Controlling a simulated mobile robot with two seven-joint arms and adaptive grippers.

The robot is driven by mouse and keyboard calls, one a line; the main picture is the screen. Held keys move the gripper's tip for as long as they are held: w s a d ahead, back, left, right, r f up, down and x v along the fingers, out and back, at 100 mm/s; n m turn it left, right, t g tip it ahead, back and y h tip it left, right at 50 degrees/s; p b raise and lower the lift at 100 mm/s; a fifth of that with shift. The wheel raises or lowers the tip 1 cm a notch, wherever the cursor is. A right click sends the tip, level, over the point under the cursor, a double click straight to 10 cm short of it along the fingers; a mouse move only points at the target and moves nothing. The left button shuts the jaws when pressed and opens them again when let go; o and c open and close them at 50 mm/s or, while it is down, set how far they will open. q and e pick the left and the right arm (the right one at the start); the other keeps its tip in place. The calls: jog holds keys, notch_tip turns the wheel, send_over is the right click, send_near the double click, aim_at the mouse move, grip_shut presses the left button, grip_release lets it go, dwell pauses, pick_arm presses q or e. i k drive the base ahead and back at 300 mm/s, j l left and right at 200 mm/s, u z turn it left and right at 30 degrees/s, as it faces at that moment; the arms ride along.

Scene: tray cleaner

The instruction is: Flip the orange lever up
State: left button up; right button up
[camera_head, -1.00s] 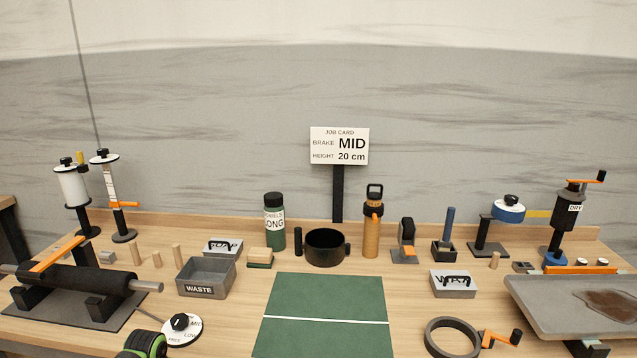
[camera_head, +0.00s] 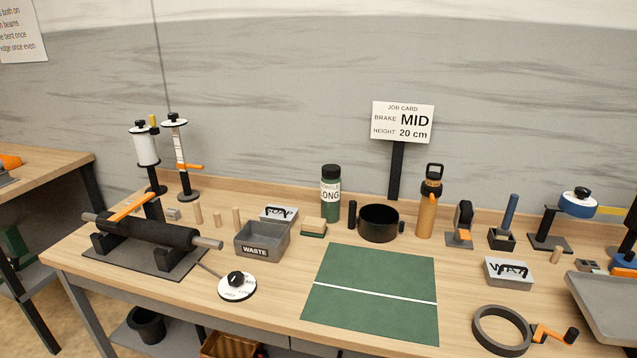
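A long orange lever (camera_head: 132,207) lies slanted across the left part of a black roller (camera_head: 150,233) at the left of the bench. Its right end is the higher one. The roller sits in black supports on a dark base plate (camera_head: 135,263). A smaller orange clip (camera_head: 190,167) sticks out to the right from a white-scaled post (camera_head: 180,150) behind the roller. Neither of my grippers is in view.
A dial (camera_head: 237,286) and a grey WASTE box (camera_head: 262,240) stand right of the roller. A green mat (camera_head: 370,292) covers the middle of the bench. An orange-armed crank (camera_head: 552,333) is at the lower right. A job card (camera_head: 403,122) reads BRAKE MID, HEIGHT 20 cm.

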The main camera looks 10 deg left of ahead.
aim_at(113, 222)
jog(key=u, duration=1.55)
